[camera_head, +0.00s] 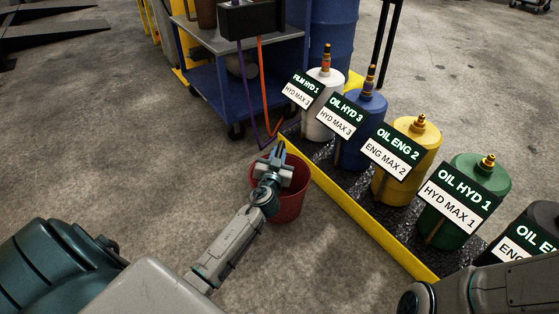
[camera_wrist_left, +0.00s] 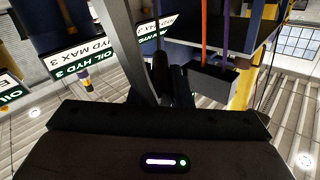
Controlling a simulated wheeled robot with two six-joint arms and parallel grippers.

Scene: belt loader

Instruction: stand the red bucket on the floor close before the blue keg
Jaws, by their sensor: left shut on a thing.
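The red bucket (camera_head: 291,204) is upright beside the yellow edge of the keg tray, left of and nearer than the blue keg. I cannot tell whether its base touches the floor. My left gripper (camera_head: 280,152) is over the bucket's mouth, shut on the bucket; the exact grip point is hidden. In the left wrist view, a grey curved strip (camera_wrist_left: 128,40) rises by the dark fingers (camera_wrist_left: 174,85). The blue keg (camera_head: 372,105) stands in the tray behind a sign reading OIL HYD 3. My right gripper is out of view.
The black tray with a yellow rim (camera_head: 340,203) holds white (camera_head: 322,122), yellow (camera_head: 421,150) and green (camera_head: 493,170) kegs with signs. A blue cart (camera_head: 205,95) with hanging purple and orange hoses (camera_head: 265,90) stands behind. Floor left of the bucket is clear.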

